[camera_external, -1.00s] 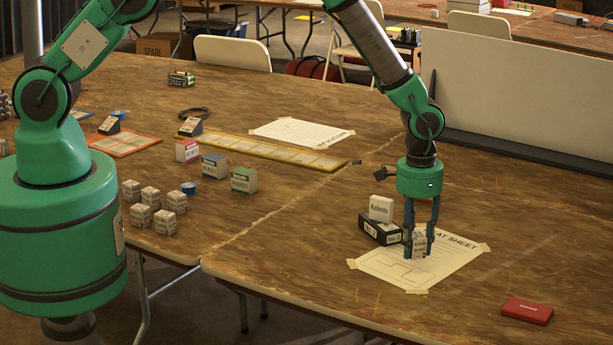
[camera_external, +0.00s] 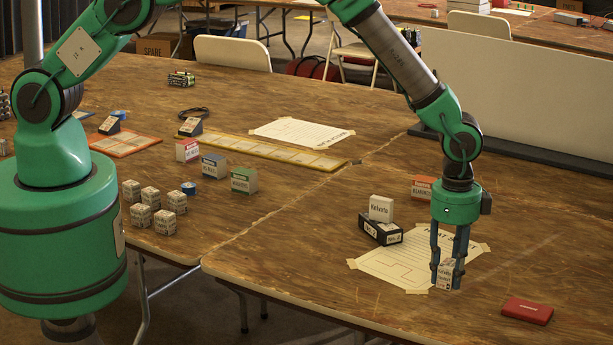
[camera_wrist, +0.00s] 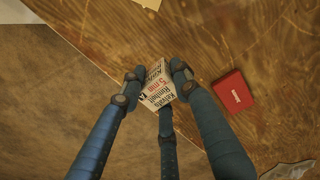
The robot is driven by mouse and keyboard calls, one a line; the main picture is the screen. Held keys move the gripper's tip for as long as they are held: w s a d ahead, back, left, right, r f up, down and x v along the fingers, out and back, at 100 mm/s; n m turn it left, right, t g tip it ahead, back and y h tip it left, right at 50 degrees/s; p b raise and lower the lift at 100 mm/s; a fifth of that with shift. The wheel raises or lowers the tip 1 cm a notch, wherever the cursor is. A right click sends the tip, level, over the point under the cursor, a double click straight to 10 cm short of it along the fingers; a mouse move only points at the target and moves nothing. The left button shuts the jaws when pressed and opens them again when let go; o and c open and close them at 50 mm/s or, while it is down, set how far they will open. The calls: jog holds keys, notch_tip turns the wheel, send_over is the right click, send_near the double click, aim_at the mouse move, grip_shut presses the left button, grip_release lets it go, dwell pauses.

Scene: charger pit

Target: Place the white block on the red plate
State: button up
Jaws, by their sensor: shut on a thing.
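My gripper (camera_external: 447,268) points down, shut on a small white block (camera_external: 444,279) with black and red print. The block is over or near the front right part of the taped paper sheet; I cannot tell whether it touches anything. The wrist view shows the printed block (camera_wrist: 157,88) between the dark blue fingers. The red plate (camera_external: 527,310) is flat and lies on the table to the right and nearer the front edge, apart from the block. It also shows in the wrist view (camera_wrist: 232,91), right of the fingers.
Another white block (camera_external: 381,208) stands on a black box (camera_external: 380,232) at the paper sheet's (camera_external: 385,262) back left corner. An orange-topped box (camera_external: 421,187) stands behind my gripper. A white panel (camera_external: 520,90) stands at the back. Table around the red plate is clear.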

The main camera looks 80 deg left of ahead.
jog(key=b, duration=0.1)
send_over(517, 304)
jog(key=shift+f, duration=0.8)
dwell(0.3)
jog(key=shift+f+b, duration=0.3)
jog(key=shift+f, duration=1.4)
jog(key=shift+f, duration=0.1)
jog(key=o, duration=0.7)
jog(key=shift+f, duration=0.1)
jog(key=o, duration=0.5)
jog(key=shift+c, duration=0.2)
